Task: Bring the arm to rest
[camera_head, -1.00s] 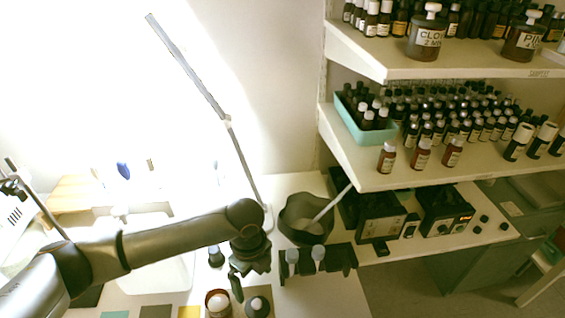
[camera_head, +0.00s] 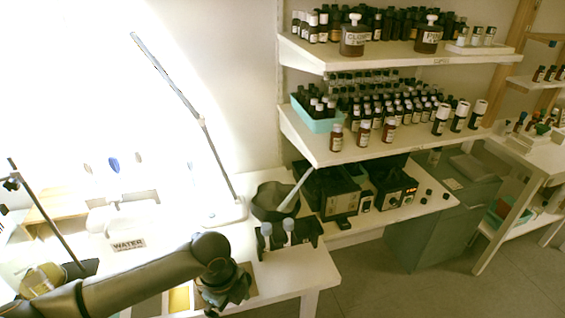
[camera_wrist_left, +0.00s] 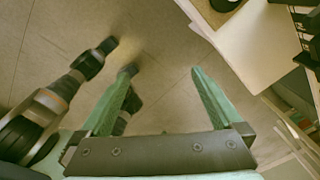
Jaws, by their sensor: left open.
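My left arm comes in from the lower left in the head view and reaches over the front of the white table (camera_head: 300,275). My left gripper (camera_head: 224,292) hangs near the table's front edge there, partly hidden by its own wrist. In the left wrist view my left gripper (camera_wrist_left: 165,78) shows two green fingers wide apart with nothing between them, over bare floor. A dark jointed arm part of mine shows at the left of the wrist view; I cannot make out the right gripper's jaws there.
A rack with two capped bottles (camera_head: 290,240) and a dark bowl (camera_head: 272,202) stand right of my left arm. Shelves of bottles (camera_head: 330,150) rise behind. A lamp (camera_head: 180,90) and a thin stand (camera_head: 45,215) are at left.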

